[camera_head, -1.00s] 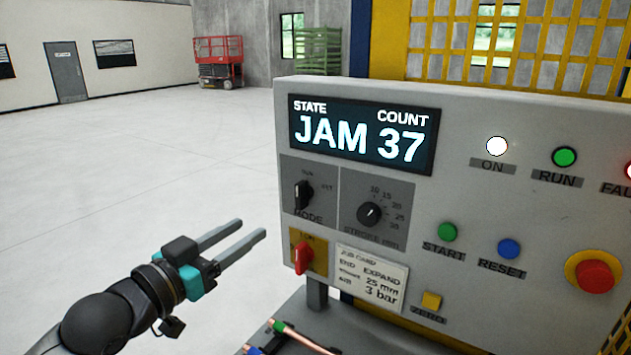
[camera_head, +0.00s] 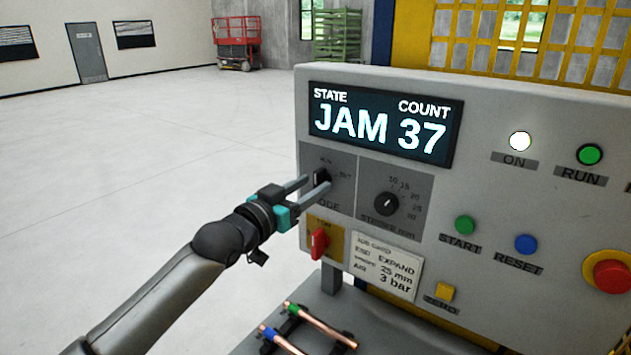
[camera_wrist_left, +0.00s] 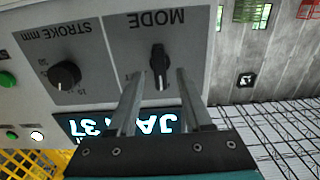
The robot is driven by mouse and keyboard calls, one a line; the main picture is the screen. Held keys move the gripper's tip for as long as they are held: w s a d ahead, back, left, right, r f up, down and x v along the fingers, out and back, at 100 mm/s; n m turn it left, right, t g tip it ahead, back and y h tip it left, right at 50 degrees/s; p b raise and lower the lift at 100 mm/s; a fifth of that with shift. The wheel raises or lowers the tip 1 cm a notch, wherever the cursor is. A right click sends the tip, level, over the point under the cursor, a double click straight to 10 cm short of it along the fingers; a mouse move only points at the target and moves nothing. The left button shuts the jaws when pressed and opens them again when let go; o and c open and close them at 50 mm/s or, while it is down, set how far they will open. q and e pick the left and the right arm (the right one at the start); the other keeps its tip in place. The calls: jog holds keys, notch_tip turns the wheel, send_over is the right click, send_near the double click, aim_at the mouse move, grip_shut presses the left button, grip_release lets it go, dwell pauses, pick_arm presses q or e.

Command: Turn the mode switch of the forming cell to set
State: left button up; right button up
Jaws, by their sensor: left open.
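The mode switch (camera_head: 322,177) is a black knob on a dark plate at the left of the forming cell's grey panel (camera_head: 480,120). In the left wrist view, which is upside down, the knob (camera_wrist_left: 160,66) stands upright in line with the panel and its MODE label is readable. My left gripper (camera_head: 316,184) is open at the switch, its fingers pointing to the panel. In the left wrist view the fingertips (camera_wrist_left: 159,78) lie on either side of the knob, and contact cannot be told. The fingers partly cover the MODE and position labels. My right gripper is not in view.
The stroke dial (camera_head: 387,203) is right of the switch. A red switch (camera_head: 319,243) on yellow lies below it, beside the job card (camera_head: 384,266). The display (camera_head: 382,124) reads JAM 37. Copper tubes (camera_head: 325,327) lie below the panel. Open floor is at left.

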pick_arm(q)
jog(key=shift+x, duration=1.1)
grip_shut()
